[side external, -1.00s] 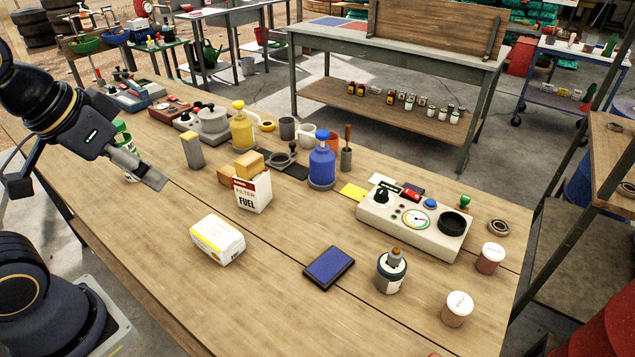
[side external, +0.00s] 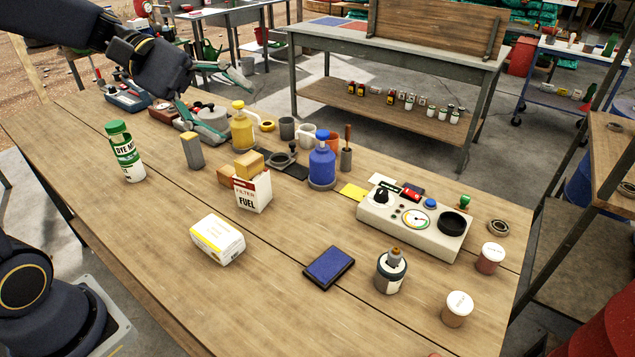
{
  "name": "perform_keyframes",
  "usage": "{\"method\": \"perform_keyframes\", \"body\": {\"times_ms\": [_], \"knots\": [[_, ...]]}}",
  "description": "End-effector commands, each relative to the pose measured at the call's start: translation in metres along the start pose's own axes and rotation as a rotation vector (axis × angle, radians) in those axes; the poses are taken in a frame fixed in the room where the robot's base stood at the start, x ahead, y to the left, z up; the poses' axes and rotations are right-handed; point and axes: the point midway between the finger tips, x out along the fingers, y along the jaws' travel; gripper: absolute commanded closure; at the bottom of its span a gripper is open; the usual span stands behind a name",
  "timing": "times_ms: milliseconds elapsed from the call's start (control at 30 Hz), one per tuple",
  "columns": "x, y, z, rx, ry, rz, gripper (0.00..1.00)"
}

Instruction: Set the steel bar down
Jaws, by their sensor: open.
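The one bar-like thing I see is a grey block (side external: 193,151) with a yellowish top, standing upright on the workbench (side external: 160,215). I cannot tell for certain whether it is the steel bar. My gripper (side external: 238,114) is at the upper left, above the far side of the bench. Its two fingers are spread wide, with nothing visible between them. It is apart from the grey block, behind and above it in the picture. The fingers partly cover a grey device (side external: 212,118) behind them.
A green-capped dye bottle (side external: 125,152), a filter fuel box (side external: 253,190), a yellow bottle (side external: 242,128) and a blue bottle (side external: 321,160) stand around. A white carton (side external: 217,239), a blue pad (side external: 329,267) and a gauge panel (side external: 415,220) lie further right. The bench's front left is clear.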

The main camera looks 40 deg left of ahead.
Motion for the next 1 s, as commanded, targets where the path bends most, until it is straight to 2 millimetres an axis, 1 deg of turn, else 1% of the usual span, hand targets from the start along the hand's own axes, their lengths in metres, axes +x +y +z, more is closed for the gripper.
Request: {"method": "perform_keyframes", "body": {"times_ms": [33,67,100,133,167,200,267,300,367,400,467,500,567,600,633,700,767,800,867,967,1000], "knots": [[-0.012,0.014,-0.034,-0.118,-0.02,0.11,0.29],[-0.02,0.022,-0.053,-0.178,-0.03,0.179,0.29],[-0.034,0.029,-0.08,-0.255,-0.041,0.274,0.29],[-0.045,0.033,-0.101,-0.309,-0.046,0.344,0.29],[-0.058,0.034,-0.123,-0.359,-0.048,0.415,0.29],[-0.075,0.031,-0.153,-0.424,-0.046,0.51,0.29],[-0.105,0.019,-0.199,-0.514,-0.034,0.652,0.29],[-0.126,0.005,-0.229,-0.57,-0.02,0.745,0.29],[-0.157,-0.024,-0.271,-0.651,0.008,0.881,0.29],[-0.176,-0.049,-0.296,-0.702,0.031,0.966,0.29],[-0.201,-0.092,-0.329,-0.774,0.071,1.083,0.29],[-0.215,-0.123,-0.346,-0.819,0.1,1.148,0.29],[-0.229,-0.169,-0.366,-0.886,0.142,1.225,0.29],[-0.234,-0.197,-0.375,-0.93,0.166,1.263,0.29],[-0.236,-0.216,-0.379,-0.961,0.178,1.283,0.29],[-0.236,-0.253,-0.385,-1.024,0.196,1.317,0.29],[-0.236,-0.275,-0.386,-1.062,0.206,1.341,0.29],[-0.238,-0.283,-0.386,-1.075,0.211,1.354,0.29],[-0.24,-0.286,-0.388,-1.078,0.217,1.366,0.29],[-0.238,-0.276,-0.397,-1.073,0.217,1.367,0.29],[-0.236,-0.269,-0.403,-1.073,0.216,1.367,0.29]]}}
